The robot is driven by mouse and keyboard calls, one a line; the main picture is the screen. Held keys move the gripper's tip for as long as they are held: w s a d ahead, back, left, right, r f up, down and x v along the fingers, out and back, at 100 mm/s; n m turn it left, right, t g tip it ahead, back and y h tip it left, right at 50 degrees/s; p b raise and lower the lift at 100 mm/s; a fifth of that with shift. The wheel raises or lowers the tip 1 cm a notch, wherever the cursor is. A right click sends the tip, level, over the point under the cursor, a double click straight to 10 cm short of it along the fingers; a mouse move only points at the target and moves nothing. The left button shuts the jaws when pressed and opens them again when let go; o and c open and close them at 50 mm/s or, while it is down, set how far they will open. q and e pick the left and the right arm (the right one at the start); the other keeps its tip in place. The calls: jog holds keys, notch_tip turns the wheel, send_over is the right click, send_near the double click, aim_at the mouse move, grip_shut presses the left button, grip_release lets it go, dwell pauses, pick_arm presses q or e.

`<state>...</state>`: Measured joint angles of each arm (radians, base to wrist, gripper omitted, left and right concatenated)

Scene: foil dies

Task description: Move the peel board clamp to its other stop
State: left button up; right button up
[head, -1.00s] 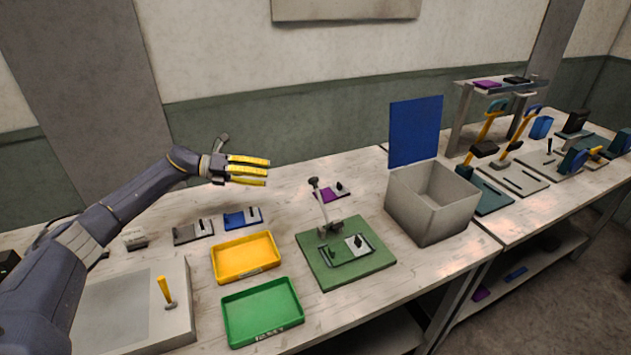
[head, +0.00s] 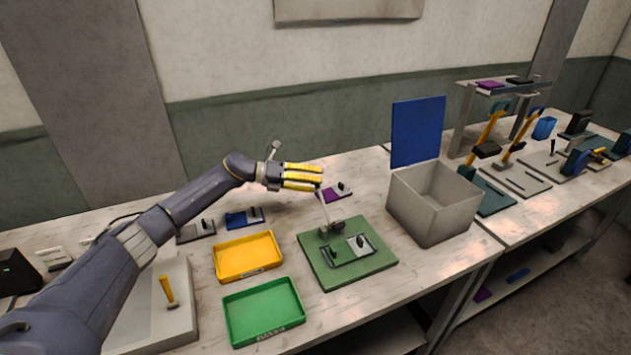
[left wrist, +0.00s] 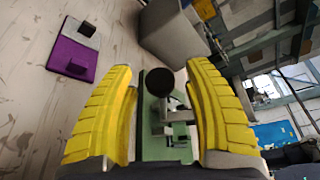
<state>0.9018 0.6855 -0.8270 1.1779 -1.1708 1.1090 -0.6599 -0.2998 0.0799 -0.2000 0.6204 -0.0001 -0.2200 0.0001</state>
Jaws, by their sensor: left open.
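The peel board (head: 367,274) is a green plate on the bench. In the left wrist view the dark round knob (left wrist: 159,82) shows between the two open yellow fingers of my left gripper (left wrist: 163,85). I cannot tell if a finger touches it. My right gripper is out of view.
A yellow tray (head: 218,268) and a green tray (head: 229,318) lie left of the board. A grey bin (head: 431,222) with a raised blue lid (head: 417,132) stands to its right. A purple and grey die (head: 332,195) lies behind the board.

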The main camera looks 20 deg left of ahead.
pick_arm(q)
jog(key=shift+w+d, duration=0.1)
jog(key=shift+d, duration=0.15)
jog(key=shift+f, duration=0.1)
grip_shut()
dwell(0.3)
